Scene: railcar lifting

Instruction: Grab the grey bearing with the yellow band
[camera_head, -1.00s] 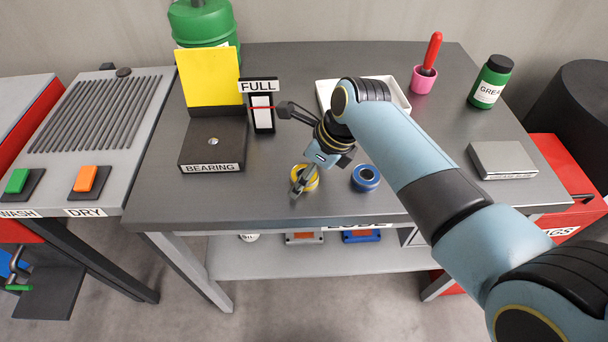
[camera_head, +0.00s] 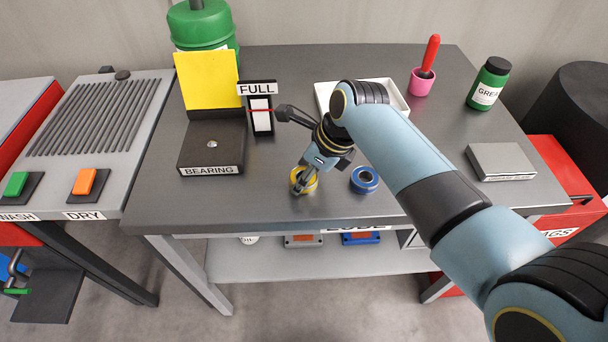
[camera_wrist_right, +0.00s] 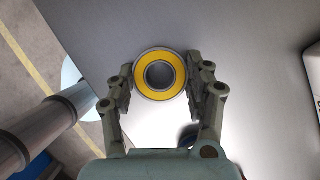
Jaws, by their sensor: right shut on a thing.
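The grey bearing with the yellow band (camera_head: 310,184) is on the dark grey table, near its front edge. My right gripper (camera_head: 302,182) comes down over it from above and partly hides it. In the right wrist view the bearing (camera_wrist_right: 160,75) shows its yellow ring and dark centre hole. It sits between the two fingers of my right gripper (camera_wrist_right: 161,82), which are shut on its sides. I cannot tell whether it is lifted off the table. My left gripper is not in view.
A blue bearing (camera_head: 364,180) stands just right of the yellow-banded one. Behind are the block labelled BEARING (camera_head: 212,148), the FULL gauge (camera_head: 261,115) and a white tray (camera_head: 404,98). A pink cup (camera_head: 421,82), a green grease jar (camera_head: 488,84) and a grey box (camera_head: 502,160) stand at right.

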